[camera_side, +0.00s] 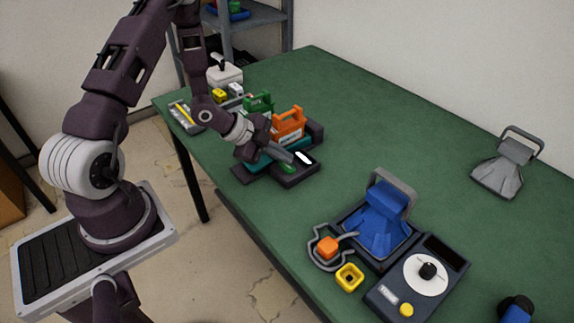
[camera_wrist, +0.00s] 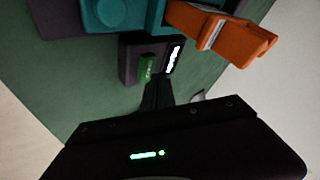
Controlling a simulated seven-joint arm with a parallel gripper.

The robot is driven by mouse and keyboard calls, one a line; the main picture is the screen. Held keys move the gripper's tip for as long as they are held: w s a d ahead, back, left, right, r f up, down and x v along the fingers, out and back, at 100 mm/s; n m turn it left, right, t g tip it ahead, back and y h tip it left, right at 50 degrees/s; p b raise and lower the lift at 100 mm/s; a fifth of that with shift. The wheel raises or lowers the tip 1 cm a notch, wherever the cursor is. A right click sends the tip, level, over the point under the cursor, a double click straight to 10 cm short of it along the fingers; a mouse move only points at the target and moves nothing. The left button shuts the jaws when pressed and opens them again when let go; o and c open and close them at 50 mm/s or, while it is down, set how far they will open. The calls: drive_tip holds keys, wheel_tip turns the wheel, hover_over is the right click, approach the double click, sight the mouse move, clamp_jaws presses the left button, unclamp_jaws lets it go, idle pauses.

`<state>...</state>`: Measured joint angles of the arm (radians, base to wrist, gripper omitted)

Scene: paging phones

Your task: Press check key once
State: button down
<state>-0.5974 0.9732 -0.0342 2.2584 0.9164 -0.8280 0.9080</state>
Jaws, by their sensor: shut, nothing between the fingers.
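A small dark box (camera_side: 296,178) on the green table carries a green key (camera_side: 288,168) and a small lit display (camera_side: 304,157). In the wrist view the green key (camera_wrist: 147,68) bears small lettering that I cannot read, with the white-lit display (camera_wrist: 174,58) beside it. My gripper (camera_side: 291,159) is shut and empty, pointing down at the box from the left. In the wrist view my gripper's fingertips (camera_wrist: 158,82) are close to the near end of the key. I cannot tell whether they touch it.
An orange handset (camera_side: 288,122) and a green handset (camera_side: 258,103) stand on a teal base right behind the box.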

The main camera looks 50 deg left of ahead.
sight(283, 166)
drive_tip(key=shift+f, duration=0.65)
idle(0.8)
drive_tip(key=shift+r, duration=0.9)
drive_tip(key=shift+r, duration=0.1)
drive_tip(key=shift+r, duration=2.45)
